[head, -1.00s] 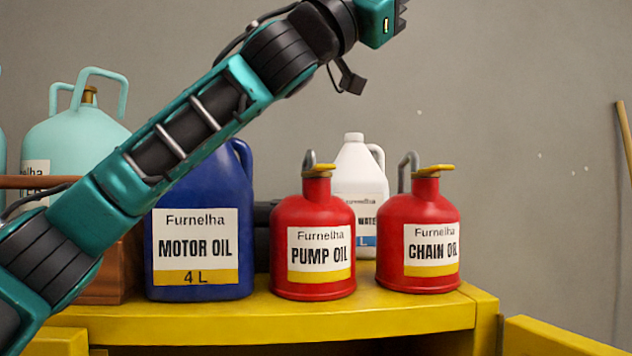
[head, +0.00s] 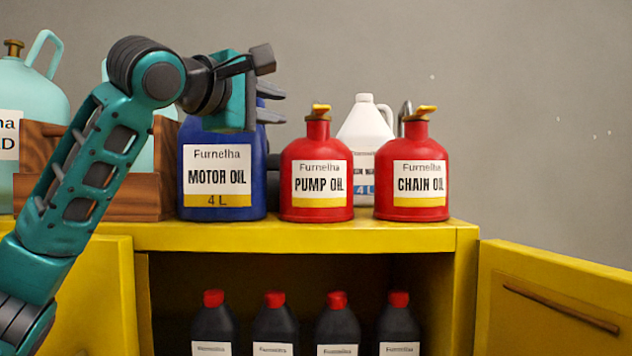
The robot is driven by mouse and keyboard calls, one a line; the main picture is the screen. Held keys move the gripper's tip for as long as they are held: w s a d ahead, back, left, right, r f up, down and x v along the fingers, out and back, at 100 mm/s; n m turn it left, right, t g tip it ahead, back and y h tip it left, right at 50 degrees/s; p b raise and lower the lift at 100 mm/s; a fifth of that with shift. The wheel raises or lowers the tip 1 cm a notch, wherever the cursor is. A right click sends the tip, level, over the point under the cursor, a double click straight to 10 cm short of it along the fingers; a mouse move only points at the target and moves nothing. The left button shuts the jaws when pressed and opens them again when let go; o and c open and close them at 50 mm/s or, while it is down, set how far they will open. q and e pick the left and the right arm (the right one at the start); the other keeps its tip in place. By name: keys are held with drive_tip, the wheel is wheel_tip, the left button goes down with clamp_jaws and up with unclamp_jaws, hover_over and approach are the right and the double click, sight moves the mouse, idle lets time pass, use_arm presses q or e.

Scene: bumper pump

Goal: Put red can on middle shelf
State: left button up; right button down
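Two red cans stand upright on top of the yellow cabinet (head: 400,238). One is labelled PUMP OIL (head: 316,207) and the other, to its right, CHAIN OIL (head: 411,207). Each has a yellow spout cap. My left gripper (head: 272,103) is up at the left of the PUMP OIL can, in front of the blue MOTOR OIL jug's top. Its two dark fingers point right, apart, with nothing between them. The gripper does not touch either red can. The cabinet is open below its top; a shelf surface inside is not clearly visible. My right gripper is not in view.
The blue MOTOR OIL jug (head: 218,214), a wooden crate (head: 140,190) and a white jug (head: 366,125) share the cabinet top. Several black bottles with red caps (head: 275,325) stand inside the cabinet. The right door (head: 550,300) is open.

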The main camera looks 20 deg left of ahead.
sight(310, 117)
use_arm(q)
drive_tip(key=shift+d+p+x, duration=0.15)
drive_tip(key=shift+x, duration=2.4)
drive_tip(key=shift+d+p+x, duration=0.15)
drive_tip(key=shift+x, duration=2.45)
drive_tip(key=shift+s+f, duration=0.15)
clamp_jaws()
